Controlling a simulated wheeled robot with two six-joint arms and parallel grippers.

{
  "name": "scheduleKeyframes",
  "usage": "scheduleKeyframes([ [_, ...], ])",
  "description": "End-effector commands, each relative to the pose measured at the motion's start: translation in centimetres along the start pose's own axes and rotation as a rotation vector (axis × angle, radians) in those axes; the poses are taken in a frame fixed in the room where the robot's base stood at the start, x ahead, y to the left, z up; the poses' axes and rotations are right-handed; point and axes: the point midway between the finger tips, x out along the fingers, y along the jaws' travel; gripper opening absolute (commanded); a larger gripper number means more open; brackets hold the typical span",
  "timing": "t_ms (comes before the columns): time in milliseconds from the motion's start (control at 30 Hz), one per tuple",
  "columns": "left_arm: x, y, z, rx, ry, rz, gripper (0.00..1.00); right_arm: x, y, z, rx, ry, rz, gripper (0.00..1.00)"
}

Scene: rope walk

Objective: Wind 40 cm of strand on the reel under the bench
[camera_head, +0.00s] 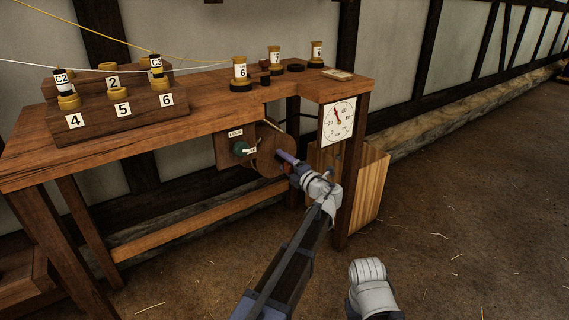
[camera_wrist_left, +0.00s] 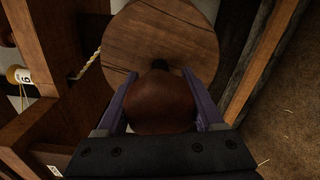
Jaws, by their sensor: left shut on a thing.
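The reel (camera_head: 270,158) is a round wooden disc mounted under the bench (camera_head: 200,100). It also shows in the left wrist view (camera_wrist_left: 150,30), face on. My left gripper (camera_head: 288,160) is in front of it, shut on a rounded brown handle (camera_wrist_left: 162,105) with a dark pin behind it at the disc. A twisted pale strand (camera_wrist_left: 88,66) runs to the disc's left edge in the wrist view. A white dial (camera_head: 338,121) on the bench's right leg has a red needle pointing up and slightly left.
A dark green knob (camera_head: 240,147) with labels sits left of the reel. A light wooden box (camera_head: 371,190) stands right of the leg. Numbered wooden blocks (camera_head: 120,115) with bobbins and several yellow spools (camera_head: 240,70) stand on the bench. The floor at right is mostly clear.

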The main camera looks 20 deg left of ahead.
Motion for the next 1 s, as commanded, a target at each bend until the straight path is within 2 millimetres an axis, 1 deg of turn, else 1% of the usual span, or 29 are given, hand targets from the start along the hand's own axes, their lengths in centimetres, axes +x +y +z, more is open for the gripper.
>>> scheduleKeyframes([
  [200, -0.02, -0.01, -0.10, 0.036, 0.002, -0.001, 0.14, 0.01, 0.00, 0.00, 0.000, 0.000, 0.000, 0.50],
  [633, -0.02, -0.01, -0.11, 0.041, 0.002, -0.001, 0.14, 0.01, 0.00, 0.00, 0.000, 0.000, 0.000, 0.50],
  [667, -0.02, -0.01, -0.11, 0.041, 0.002, 0.000, 0.72, 0.01, 0.00, 0.00, 0.000, 0.000, 0.000, 0.50],
  [900, -0.01, 0.00, -0.05, 0.041, 0.001, 0.000, 0.99, 0.00, 0.00, 0.00, 0.000, 0.000, 0.000, 0.50],
  [1000, -0.01, 0.01, -0.04, 0.041, 0.001, 0.000, 0.99, 0.00, 0.00, 0.00, 0.000, 0.000, 0.000, 0.50],
])
